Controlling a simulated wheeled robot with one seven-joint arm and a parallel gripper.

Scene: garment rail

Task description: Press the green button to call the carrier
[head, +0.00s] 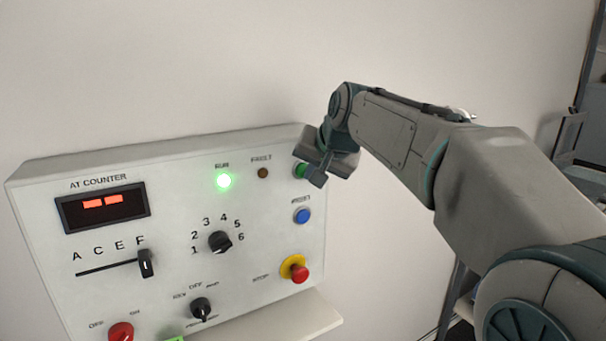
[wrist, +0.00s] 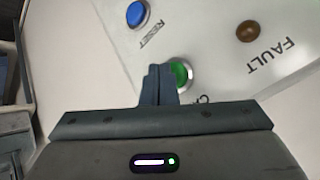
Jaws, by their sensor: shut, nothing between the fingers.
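The green button (head: 301,170) is at the upper right of the white control panel (head: 120,205). In the head view my gripper (head: 317,178) covers part of it. In the wrist view the green button (wrist: 181,73) shows just right of my shut fingertips (wrist: 159,72), which overlap its left edge. The fingers are together with nothing between them. I cannot tell whether the tips touch the button. Its label is mostly hidden behind the gripper.
The blue reset button (head: 302,216) sits below the green one, and the red stop button (head: 299,272) lower still. A green RUN lamp (head: 223,181) is lit; the brown FAULT lamp (head: 263,173) looks dark. A ledge (head: 300,318) juts out below the panel.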

